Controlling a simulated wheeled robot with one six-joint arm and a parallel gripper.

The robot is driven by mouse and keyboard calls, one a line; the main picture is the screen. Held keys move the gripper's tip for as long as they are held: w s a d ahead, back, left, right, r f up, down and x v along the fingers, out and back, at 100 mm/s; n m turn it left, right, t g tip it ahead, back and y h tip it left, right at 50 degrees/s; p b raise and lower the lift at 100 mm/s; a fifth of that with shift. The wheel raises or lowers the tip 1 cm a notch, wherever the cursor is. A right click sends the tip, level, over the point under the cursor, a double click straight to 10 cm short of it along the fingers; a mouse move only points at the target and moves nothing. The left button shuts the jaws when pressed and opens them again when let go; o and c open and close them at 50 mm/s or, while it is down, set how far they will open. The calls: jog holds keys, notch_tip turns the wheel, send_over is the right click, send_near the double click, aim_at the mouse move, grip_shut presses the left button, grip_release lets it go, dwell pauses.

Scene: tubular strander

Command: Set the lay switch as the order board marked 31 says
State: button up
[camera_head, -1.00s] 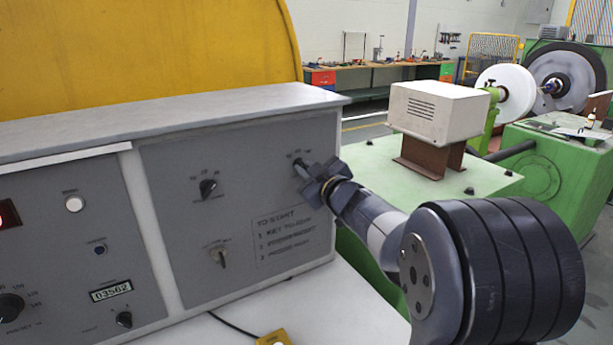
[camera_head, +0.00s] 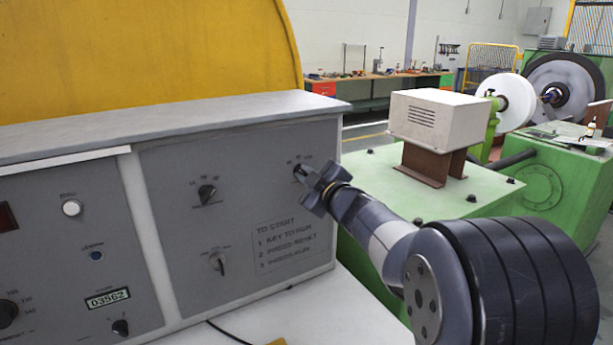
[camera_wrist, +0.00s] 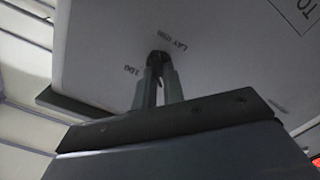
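The lay switch (camera_wrist: 159,56) is a small dark knob on the grey panel, with "LAY" printed beside it in the wrist view. In the head view it is the upper right knob (camera_head: 299,169), mostly covered by my fingers. My gripper (camera_wrist: 158,82) reaches the panel with one finger on each side of the knob's handle. The fingers look closed on it, with only a narrow dark strip between them. The knob's pointer direction is hard to read behind the fingers. No order board marked 31 can be made out.
Another dark knob (camera_head: 206,194) and a key switch (camera_head: 217,262) sit left of my gripper on the panel. A counter (camera_head: 107,298) is at lower left. The panel's top ledge (camera_head: 170,122) overhangs slightly. A beige box (camera_head: 437,118) stands on green machinery behind my arm.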

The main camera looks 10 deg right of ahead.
jog(key=o, duration=0.5)
jog(key=shift+c, duration=0.2)
jog(key=v, duration=1.1)
jog(key=shift+w, duration=0.2)
jog(key=x, duration=1)
jog(key=shift+w+a, duration=0.15)
jog(key=shift+w, duration=0.15)
jog(key=shift+s, duration=0.15)
